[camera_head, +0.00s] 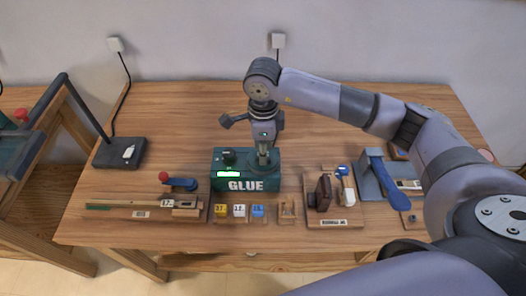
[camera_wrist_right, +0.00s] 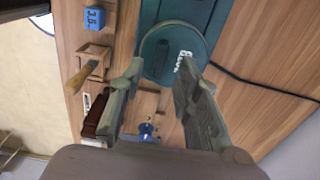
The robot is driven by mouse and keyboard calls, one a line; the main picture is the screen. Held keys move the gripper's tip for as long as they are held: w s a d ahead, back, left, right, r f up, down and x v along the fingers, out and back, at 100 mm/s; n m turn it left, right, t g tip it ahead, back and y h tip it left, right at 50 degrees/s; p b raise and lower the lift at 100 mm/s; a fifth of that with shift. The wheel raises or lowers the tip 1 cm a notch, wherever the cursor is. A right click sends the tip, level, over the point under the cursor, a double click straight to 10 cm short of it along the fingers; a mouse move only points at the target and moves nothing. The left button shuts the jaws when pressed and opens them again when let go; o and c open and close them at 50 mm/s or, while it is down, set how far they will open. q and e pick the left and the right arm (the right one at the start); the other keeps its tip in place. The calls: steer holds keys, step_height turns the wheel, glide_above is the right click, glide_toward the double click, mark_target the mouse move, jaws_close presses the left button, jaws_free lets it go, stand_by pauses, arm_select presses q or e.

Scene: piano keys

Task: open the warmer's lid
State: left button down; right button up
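The warmer is a green box marked GLUE (camera_head: 246,186) with a lit white-green display, standing near the middle of the table. Its round dark green lid (camera_wrist_right: 172,52) lies flat on top and shows in the right wrist view with a small white label on it. The lid looks closed. My right gripper (camera_head: 262,150) comes down over the warmer's right part and hides much of the lid in the head view. My left gripper is not in view.
Yellow, white and blue blocks (camera_head: 239,210) stand in front of the warmer. A wooden holder with a brown tool (camera_head: 323,193) and a blue-handled tool (camera_head: 388,180) are to the right. A black lamp base (camera_head: 119,153) is at the left. The table behind the warmer is clear.

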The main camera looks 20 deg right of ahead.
step_height(320, 180, down, 2)
steer(key=shift+f, duration=0.4)
steer(key=c, duration=0.7)
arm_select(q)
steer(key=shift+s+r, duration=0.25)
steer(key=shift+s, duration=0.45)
arm_select(e)
jaws_close()
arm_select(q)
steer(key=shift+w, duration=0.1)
